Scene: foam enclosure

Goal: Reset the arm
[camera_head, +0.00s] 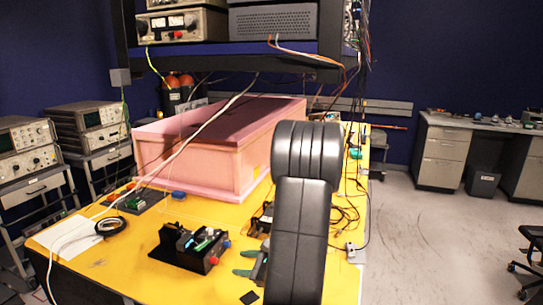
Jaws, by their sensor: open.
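My arm (297,235) rises from the bottom of the picture in front of the table and bends at a thick dark joint.
A pink foam enclosure (200,168) stands on the yellow table (135,250). Loose black cables (345,212) lie right of the arm. A shelf (230,48) with instruments overhangs the back.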

